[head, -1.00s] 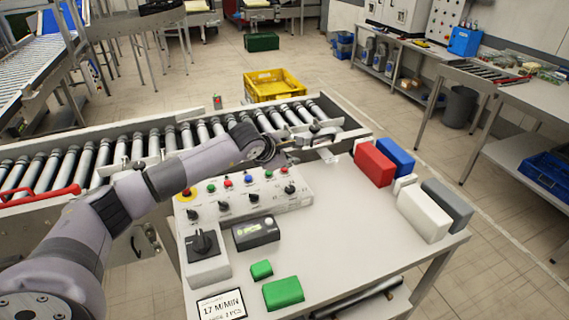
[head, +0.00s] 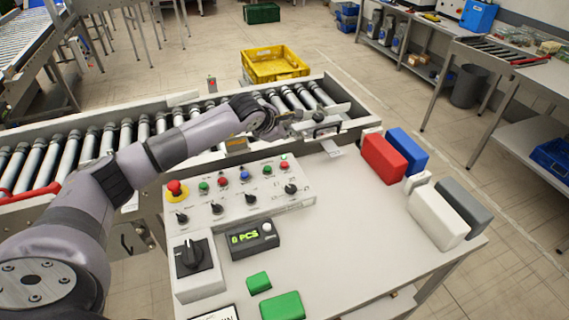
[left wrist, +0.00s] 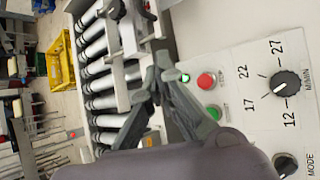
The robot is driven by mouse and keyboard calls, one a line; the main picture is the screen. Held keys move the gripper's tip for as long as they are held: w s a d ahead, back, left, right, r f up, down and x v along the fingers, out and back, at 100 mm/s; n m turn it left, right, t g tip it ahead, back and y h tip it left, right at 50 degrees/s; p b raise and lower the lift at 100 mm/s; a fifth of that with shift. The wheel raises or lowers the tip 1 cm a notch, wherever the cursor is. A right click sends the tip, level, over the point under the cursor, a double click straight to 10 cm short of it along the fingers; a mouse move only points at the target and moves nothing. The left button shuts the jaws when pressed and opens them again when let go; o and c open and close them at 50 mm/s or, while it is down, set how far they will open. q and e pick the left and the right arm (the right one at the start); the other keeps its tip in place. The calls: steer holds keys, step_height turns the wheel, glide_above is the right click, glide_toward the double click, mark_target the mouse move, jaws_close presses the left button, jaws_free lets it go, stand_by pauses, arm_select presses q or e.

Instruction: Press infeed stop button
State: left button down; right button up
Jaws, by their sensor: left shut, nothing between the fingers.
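The sloped control panel (head: 250,205) carries several coloured buttons and black knobs. A small red button (head: 284,165) sits at its right end, with a green button (head: 267,169) beside it. In the left wrist view a red button labelled STOP (left wrist: 206,81) is beside a green button (left wrist: 214,112) and a lit green lamp (left wrist: 185,77). The word infeed is not readable. My left gripper (head: 305,128) is shut and empty, beyond the panel's right end and apart from the buttons. Its fingers (left wrist: 157,78) show near the STOP button in the wrist view. My right gripper is out of view.
A roller conveyor (head: 105,137) runs behind the panel. Red (head: 383,159), blue (head: 406,152), white (head: 437,217) and grey (head: 466,207) blocks stand on the table's right. A red mushroom button (head: 176,187) is at the panel's left. The table middle is clear.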

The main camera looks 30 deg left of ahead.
mark_target(286, 165)
arm_select(q)
step_height(286, 165, down, 3)
steer(key=shift+r+b, duration=0.1)
steer(key=shift+b, duration=0.35)
step_height(286, 165, down, 2)
steer(key=shift+f+b, duration=0.25)
steer(key=shift+b, duration=0.1)
step_height(286, 165, down, 3)
steer(key=b, duration=0.2)
steer(key=shift+b, duration=0.35)
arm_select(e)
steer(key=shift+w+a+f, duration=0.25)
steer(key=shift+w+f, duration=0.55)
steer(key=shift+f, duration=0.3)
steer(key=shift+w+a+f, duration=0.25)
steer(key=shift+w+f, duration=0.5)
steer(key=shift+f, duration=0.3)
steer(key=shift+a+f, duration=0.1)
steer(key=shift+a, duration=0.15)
